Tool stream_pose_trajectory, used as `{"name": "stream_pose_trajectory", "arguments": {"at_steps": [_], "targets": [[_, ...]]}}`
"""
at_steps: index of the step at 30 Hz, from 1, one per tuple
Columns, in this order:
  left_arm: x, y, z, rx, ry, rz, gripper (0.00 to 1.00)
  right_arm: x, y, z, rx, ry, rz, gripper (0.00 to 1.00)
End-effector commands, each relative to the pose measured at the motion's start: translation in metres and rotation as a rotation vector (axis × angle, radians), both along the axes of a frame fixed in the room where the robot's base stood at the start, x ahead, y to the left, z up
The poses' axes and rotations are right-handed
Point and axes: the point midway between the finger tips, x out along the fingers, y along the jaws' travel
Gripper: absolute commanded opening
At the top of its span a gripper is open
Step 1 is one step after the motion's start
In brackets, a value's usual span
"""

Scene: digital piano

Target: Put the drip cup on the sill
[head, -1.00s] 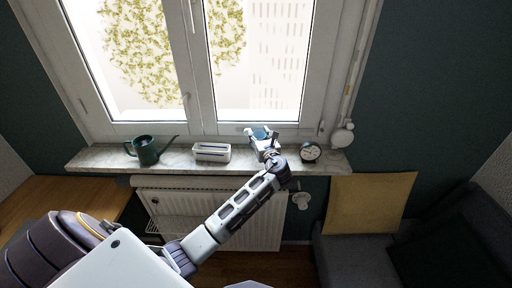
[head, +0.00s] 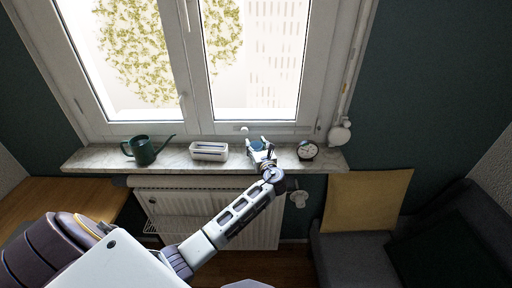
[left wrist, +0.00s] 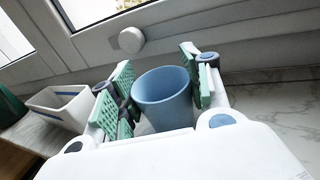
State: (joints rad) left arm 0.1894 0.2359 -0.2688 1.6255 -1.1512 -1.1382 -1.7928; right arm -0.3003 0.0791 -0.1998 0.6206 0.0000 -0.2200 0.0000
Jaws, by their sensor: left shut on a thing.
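The drip cup (head: 257,146) is a small blue tapered cup, seen in the left wrist view (left wrist: 163,98) from above its open rim. My left gripper (head: 261,143) is shut on it, with green finger pads (left wrist: 203,86) on either side. The cup looks close to upright. It is over the pale marble sill (head: 110,159), between the white planter and the clock. My gripper hides its base, so I cannot tell whether it touches the sill. My right gripper is not in view.
On the sill stand a green watering can (head: 145,149), a white box (head: 209,151) and a round clock (head: 307,151). The window frame (head: 225,128) rises behind. A radiator (head: 160,212) is below. A white round knob (left wrist: 131,40) is on the frame behind the cup.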

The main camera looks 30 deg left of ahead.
Motion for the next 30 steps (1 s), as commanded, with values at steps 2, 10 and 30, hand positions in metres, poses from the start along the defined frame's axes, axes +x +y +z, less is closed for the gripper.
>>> {"name": "stream_pose_trajectory", "arguments": {"at_steps": [2,10,30], "targets": [[-0.0001,0.0,-0.003,0.0,-0.001,0.0,0.28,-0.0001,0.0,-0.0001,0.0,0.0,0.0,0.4],[0.0,0.0,-0.0033,0.0,-0.001,0.0,0.28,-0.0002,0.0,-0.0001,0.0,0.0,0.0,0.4],[0.0,0.0002,-0.0054,0.0,-0.001,0.0,0.7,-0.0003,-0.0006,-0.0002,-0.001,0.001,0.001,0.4]]}}
